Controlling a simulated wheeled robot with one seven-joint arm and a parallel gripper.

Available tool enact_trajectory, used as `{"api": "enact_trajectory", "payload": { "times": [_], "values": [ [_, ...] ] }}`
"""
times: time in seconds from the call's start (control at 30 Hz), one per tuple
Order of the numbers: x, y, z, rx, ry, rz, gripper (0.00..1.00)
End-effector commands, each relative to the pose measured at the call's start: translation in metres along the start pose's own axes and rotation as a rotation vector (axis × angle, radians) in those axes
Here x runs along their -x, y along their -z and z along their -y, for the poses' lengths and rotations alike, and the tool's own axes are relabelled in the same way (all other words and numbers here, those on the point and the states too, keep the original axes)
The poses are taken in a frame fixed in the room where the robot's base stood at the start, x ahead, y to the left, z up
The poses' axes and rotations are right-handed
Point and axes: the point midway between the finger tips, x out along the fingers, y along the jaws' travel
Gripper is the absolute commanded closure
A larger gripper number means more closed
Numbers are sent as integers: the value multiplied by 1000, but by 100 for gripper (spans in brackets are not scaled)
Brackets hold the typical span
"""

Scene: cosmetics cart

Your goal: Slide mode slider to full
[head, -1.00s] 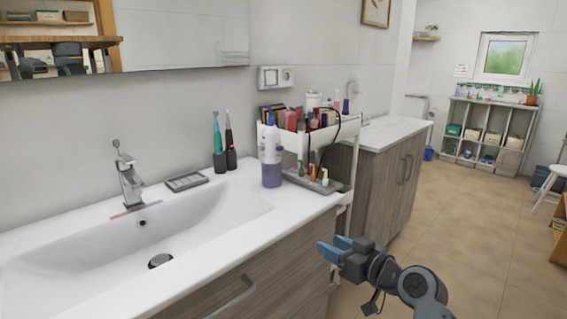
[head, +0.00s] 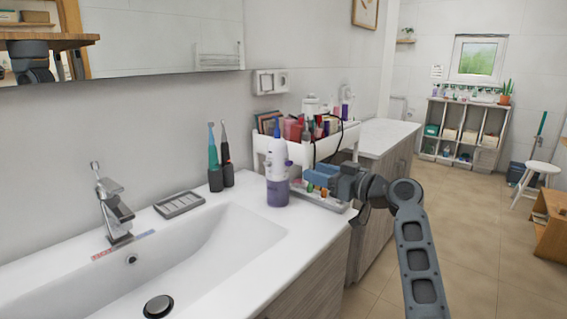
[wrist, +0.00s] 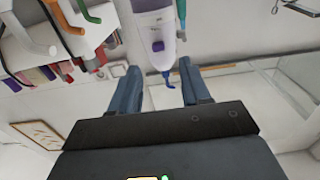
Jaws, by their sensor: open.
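The white and purple water flosser (head: 278,170) stands upright on the counter, right of the sink, with its blue nozzle up. In the wrist view the flosser (wrist: 152,20) appears upside down, nozzle pointing toward the space between my fingers. A small dark oval control (wrist: 158,46) shows on its white body; I cannot tell whether this is the mode slider, nor its setting. My gripper (head: 318,176) is to the right of the flosser, open and empty. In the wrist view my gripper's fingers (wrist: 161,88) are spread apart.
A white cart (head: 340,140) with many cosmetics stands behind my gripper. Two electric toothbrushes (head: 220,165) stand left of the flosser. The soap dish (head: 180,204), faucet (head: 115,212) and sink (head: 215,245) lie further left. The counter's front right is clear.

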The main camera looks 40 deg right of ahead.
Motion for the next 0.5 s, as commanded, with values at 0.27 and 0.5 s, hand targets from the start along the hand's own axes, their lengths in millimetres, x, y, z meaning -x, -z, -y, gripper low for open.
{"api": "enact_trajectory", "payload": {
  "times": [0.27, 0.5],
  "values": [
    [-33, 3, 0, -1, 2, -1, 53],
    [-66, 2, 0, -1, 1, -2, 53]
  ]
}}
